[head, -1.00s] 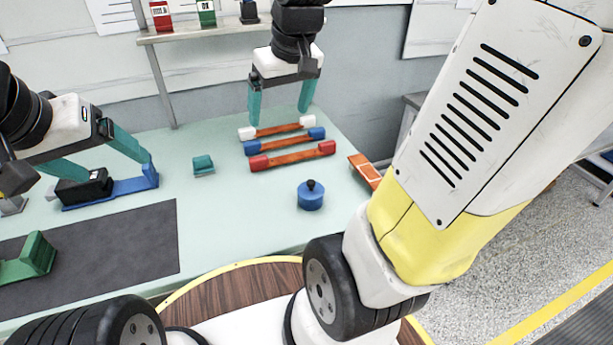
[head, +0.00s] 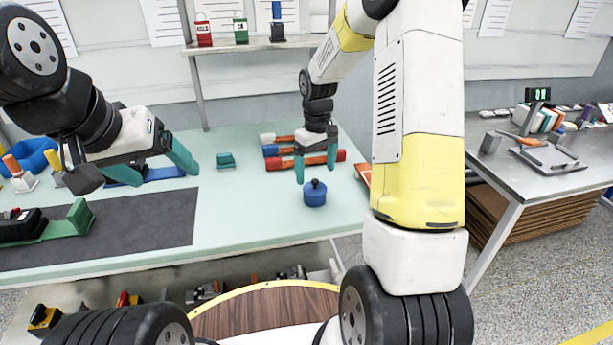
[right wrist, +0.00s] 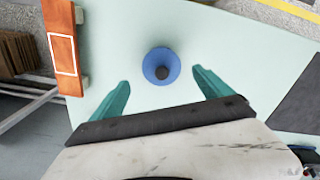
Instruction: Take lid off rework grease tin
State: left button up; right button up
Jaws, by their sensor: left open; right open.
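The rework grease tin (head: 315,194) is a small round blue tin with a dark knob on its lid, standing upright on the pale green table. It also shows in the right wrist view (right wrist: 161,67), seen from above, just beyond and between the fingertips. The lid's knob (right wrist: 162,72) is dark and round. My right gripper (head: 316,166) is open, its teal fingers pointing down above and behind the tin; in the right wrist view (right wrist: 160,85) nothing is between the fingers. My left gripper (head: 168,168) is open and empty over the left part of the table, well away from the tin.
Bars with red, blue and white ends (head: 305,160) lie behind the tin. An orange piece (right wrist: 63,50) lies at the table's edge beside it. Table around the tin is clear.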

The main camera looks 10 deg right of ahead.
aim_at(315, 180)
notch_tip(315, 180, down, 4)
jog(key=shift+s+a+f, duration=0.1)
jog(key=shift+s+f, duration=0.05)
jog(key=shift+f, duration=0.1)
jog(key=shift+c, duration=0.2)
jog(key=c, duration=1.4)
jog(key=shift+o, duration=0.2)
jog(key=shift+r, duration=0.1)
